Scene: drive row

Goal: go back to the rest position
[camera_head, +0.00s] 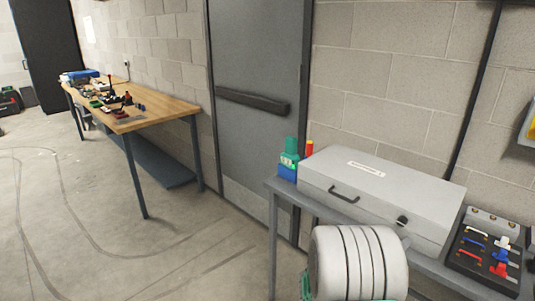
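My gripper is not in view in the head view, so I cannot see whether it is open or shut or holds anything. A closed grey case (385,187) with a black handle and a white label lies on a grey table (272,188) at the right. A dark tray (487,258) with red, blue and other coloured pieces sits to the right of the case.
A wooden workbench (160,112) with several tools and parts stands along the wall at the left. A grey door (262,75) with a dark push bar is between the bench and the table. A block wall (400,80) rises behind the table.

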